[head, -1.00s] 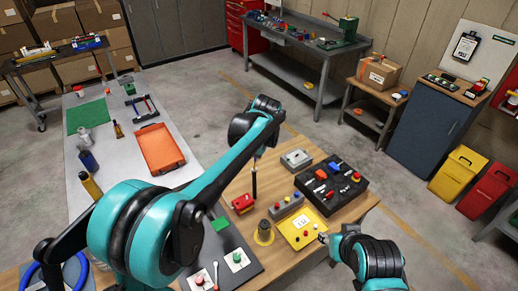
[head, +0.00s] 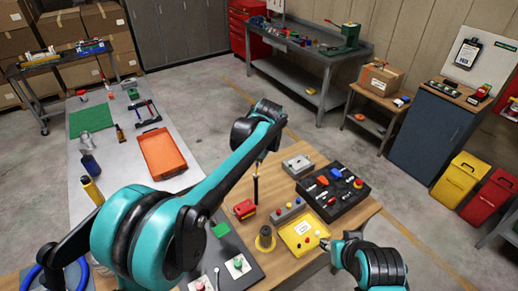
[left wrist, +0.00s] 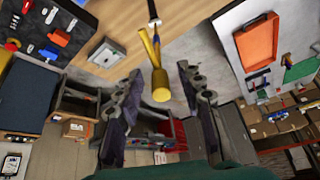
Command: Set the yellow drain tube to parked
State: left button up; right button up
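The yellow drain tube (left wrist: 159,86) shows in the left wrist view as a yellow cylinder end with a thinner yellow arm, near a dark rod (left wrist: 153,12). My left gripper (left wrist: 160,73) is open; its two fingers stand apart on either side of the tube in the picture. I cannot tell how deep the tube lies between them, and no contact shows. In the head view a dark upright rod (head: 255,186) stands below my left forearm's end; the left gripper and yellow tube are hidden there. My right gripper (head: 328,244) is beside the yellow panel (head: 302,236), its fingers too small to read.
The wooden tabletop holds a red block (head: 244,209), a grey button box (head: 289,208), a black control panel (head: 334,192), a grey box (head: 297,164) and a yellow-ringed post (head: 265,240). An orange tray (head: 163,153) lies on the pale table.

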pick_arm(q)
jog(key=v, duration=1.1)
jog(key=shift+s+r, duration=0.15)
jog(key=shift+r, duration=0.15)
jog(key=s+a+f+b, duration=0.5)
jog(key=s+f+b, duration=0.2)
jog(key=s+f, duration=0.2)
jog(key=s+a+f+m+t+h+b, duration=0.1)
jog(key=s+a+f+b, duration=0.4)
jog(key=f, duration=0.8)
jog(key=s+a+f+b, duration=0.5)
jog(key=s+f+b, duration=0.4)
jog(key=s+f, duration=0.3)
jog(key=shift+s+a+m+t, duration=0.25)
jog(key=shift+s+m+t, duration=0.15)
jog(key=shift+s, duration=0.5)
